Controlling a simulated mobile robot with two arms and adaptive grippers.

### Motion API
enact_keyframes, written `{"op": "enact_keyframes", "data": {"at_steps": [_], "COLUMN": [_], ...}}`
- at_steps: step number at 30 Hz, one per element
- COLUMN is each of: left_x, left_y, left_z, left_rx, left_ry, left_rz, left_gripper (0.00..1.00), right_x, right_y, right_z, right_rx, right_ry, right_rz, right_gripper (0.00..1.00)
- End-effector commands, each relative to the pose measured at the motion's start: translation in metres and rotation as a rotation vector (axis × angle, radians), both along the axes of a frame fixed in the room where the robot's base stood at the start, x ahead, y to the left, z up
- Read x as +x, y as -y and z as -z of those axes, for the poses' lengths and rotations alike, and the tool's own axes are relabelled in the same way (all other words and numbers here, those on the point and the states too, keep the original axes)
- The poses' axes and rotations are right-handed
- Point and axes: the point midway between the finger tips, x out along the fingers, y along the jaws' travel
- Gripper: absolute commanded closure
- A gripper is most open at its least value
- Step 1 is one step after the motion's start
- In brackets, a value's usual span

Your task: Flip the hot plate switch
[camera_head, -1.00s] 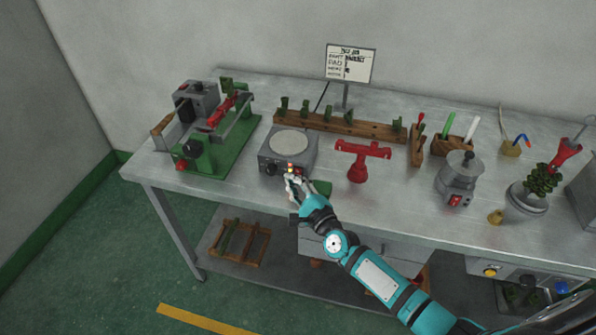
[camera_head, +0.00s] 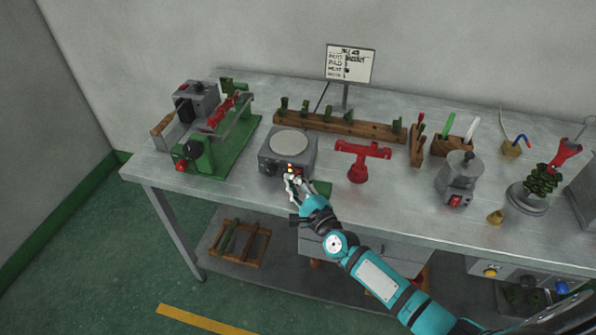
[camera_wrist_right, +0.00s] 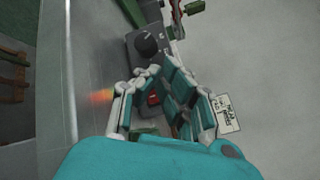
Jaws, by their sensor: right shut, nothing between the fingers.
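The hot plate (camera_head: 302,153) is a grey box with a round pale top, standing near the front edge of the bench, left of centre. Its front face carries a dark knob (camera_head: 269,169) and, to the right of it, a small lit red-orange switch (camera_head: 291,169). My right gripper (camera_head: 290,180) is shut and empty, with its fingertips just in front of the switch. In the right wrist view, the red switch (camera_wrist_right: 153,99) shows between the fingers and the black knob (camera_wrist_right: 146,44) above them. Whether the fingertips touch the switch I cannot tell. My left gripper is out of view.
A green-based machine (camera_head: 222,150) stands to the left on the bench. A red stand (camera_head: 359,166) is close on the right. A wooden rack (camera_head: 335,123) lies behind, with a sign (camera_head: 350,64) at the back. The bench's front edge lies under my right arm.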

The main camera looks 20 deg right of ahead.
Motion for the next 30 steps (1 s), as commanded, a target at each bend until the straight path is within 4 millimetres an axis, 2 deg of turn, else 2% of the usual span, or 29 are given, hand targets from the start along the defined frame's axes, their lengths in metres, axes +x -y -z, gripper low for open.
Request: {"op": "enact_keyframes", "data": {"at_steps": [30], "left_x": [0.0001], "left_y": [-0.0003], "left_z": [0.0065], "left_rx": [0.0], "left_ry": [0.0], "left_rz": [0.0], "left_gripper": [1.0], "right_x": [0.0102], "right_y": [0.0068], "right_z": [-0.0016], "right_rx": [0.0], "right_ry": [0.0], "right_rz": [0.0], "right_gripper": [1.0]}}
